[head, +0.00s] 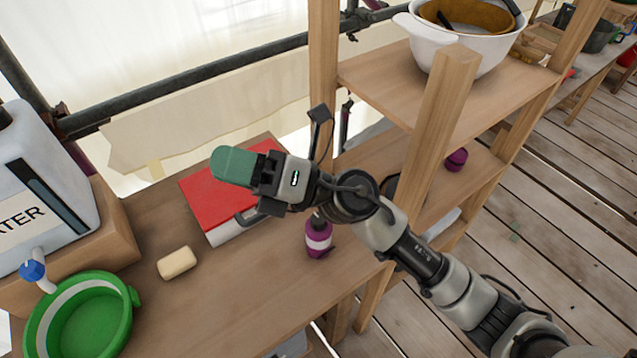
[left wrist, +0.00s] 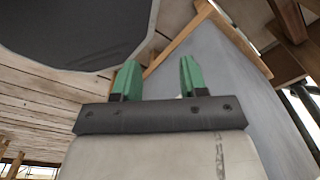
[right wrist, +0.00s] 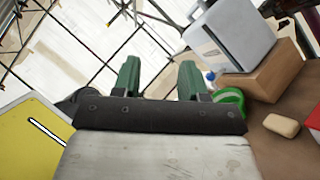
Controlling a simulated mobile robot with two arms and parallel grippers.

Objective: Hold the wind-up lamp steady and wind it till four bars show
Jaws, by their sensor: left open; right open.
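I cannot make out the wind-up lamp for certain in any view. A purple object with a pale band (head: 318,238) stands on the wooden bench, below my right wrist in the head view; I cannot tell what it is. My right gripper (head: 235,166) is over the bench by the red-topped box or book (head: 215,198). In the right wrist view my right gripper (right wrist: 158,80) is open, with nothing between its fingers. My left gripper (left wrist: 160,80) is open and empty in its wrist view, facing a grey sheet and planks; it is outside the head view.
The bench (head: 205,290) also bears a soap-like block (head: 177,263), a green basin (head: 88,325) and a white water container (head: 40,185) on a wooden block. A shelf post (head: 440,120) stands beside my right arm. A white pot (head: 462,45) sits on the shelf.

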